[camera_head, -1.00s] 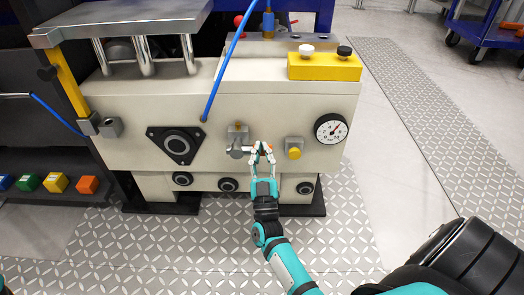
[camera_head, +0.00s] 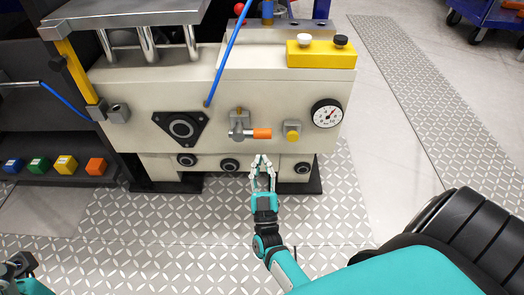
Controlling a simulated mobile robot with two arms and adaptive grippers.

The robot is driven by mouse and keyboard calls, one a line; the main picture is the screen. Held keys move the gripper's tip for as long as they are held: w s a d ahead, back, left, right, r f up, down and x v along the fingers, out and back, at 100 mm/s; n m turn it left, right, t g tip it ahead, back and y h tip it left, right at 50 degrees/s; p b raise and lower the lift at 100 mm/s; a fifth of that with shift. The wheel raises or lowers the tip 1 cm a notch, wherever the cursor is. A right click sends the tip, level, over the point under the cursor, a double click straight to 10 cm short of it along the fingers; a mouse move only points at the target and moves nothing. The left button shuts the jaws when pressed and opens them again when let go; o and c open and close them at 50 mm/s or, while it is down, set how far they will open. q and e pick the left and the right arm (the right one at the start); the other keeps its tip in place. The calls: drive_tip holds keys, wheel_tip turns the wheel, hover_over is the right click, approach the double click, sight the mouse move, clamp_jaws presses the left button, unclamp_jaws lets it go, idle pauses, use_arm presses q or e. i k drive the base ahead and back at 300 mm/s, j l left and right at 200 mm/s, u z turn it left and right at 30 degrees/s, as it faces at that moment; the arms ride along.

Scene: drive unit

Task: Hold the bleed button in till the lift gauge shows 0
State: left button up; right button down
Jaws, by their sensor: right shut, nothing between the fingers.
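The yellow button (camera_head: 292,134) sits on a square metal plate on the front of the cream drive unit (camera_head: 275,95). The round white gauge (camera_head: 326,113) is up and right of it; its needle points to the upper right, and its figures are too small to read surely. A grey valve with an orange-tipped handle (camera_head: 262,134) lies level, left of the button. My right gripper (camera_head: 262,157) is shut and empty, below the handle and left of the button, apart from both. Part of my left arm's end (camera_head: 22,265) shows at the lower left corner; its jaw is unclear.
A yellow block with a white and a black knob (camera_head: 320,54) sits on the unit above the gauge. A blue hose (camera_head: 222,62) runs down to the front face. Coloured blocks (camera_head: 67,164) lie at the left. The patterned floor (camera_head: 200,225) before the unit is clear.

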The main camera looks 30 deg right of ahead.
sight(293, 136)
drive_tip(key=z, duration=1.3)
